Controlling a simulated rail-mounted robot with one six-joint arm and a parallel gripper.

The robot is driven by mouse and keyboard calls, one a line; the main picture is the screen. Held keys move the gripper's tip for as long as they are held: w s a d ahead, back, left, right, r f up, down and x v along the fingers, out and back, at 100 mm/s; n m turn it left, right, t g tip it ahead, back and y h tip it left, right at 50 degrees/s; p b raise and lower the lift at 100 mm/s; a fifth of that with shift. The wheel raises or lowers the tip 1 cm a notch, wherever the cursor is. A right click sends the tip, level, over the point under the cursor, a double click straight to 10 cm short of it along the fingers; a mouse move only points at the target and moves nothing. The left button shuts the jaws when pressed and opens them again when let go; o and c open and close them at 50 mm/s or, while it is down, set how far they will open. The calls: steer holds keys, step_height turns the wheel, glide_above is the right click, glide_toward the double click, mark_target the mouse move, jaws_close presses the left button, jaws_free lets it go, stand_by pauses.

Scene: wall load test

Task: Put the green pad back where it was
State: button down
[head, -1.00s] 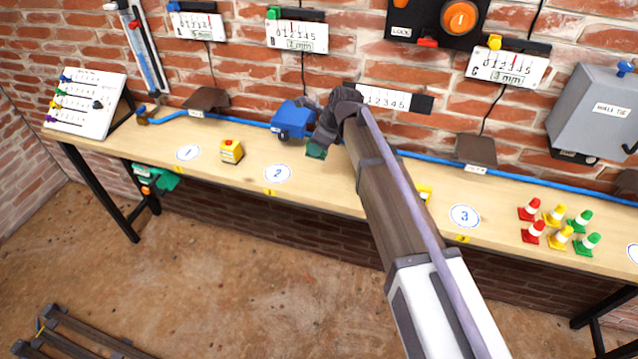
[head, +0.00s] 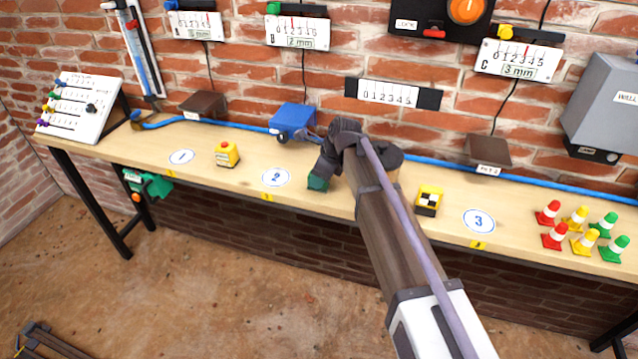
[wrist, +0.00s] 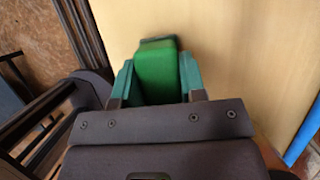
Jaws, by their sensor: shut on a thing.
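The green pad (wrist: 158,75) sits between the two teal fingers of my gripper (wrist: 156,80) in the wrist view, over the pale wooden bench top. In the head view my gripper (head: 318,181) is low over the bench, just right of the disc marked 2 (head: 276,177). The jaws are shut on the pad. In the head view the pad itself is hidden by the gripper or cannot be told from it. Whether the pad touches the bench cannot be told.
A blue box (head: 293,122) stands behind my gripper, and a blue hose (head: 235,126) runs along the back of the bench. A yellow block with a checkered top (head: 428,200) lies to the right. Several cones (head: 578,232) stand further right. A yellow button box (head: 227,153) stands left.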

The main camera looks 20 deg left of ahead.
steer(key=c, duration=1.1)
jaws_free()
steer(key=shift+f, duration=0.1)
steer(key=shift+c, duration=0.2)
steer(key=o, duration=0.4)
steer(key=shift+o, duration=0.2)
steer(key=p+v, duration=1.1)
steer(key=v, duration=0.1)
steer(key=s+d+n+h, duration=0.1)
steer(key=s+d+n, duration=0.5)
steer(key=d, duration=0.6)
steer(key=s+d+n+h, duration=0.2)
steer(key=s+d+n, duration=0.4)
steer(key=d, duration=0.5)
steer(key=s+d+f+n+h, duration=0.1)
steer(key=s+d+n, duration=0.4)
steer(key=s+d, duration=0.3)
steer(key=d, duration=0.4)
steer(key=shift+s+d+n+h, duration=0.15)
steer(key=shift+d+n+h, duration=0.15)
steer(key=shift+d+n, duration=0.1)
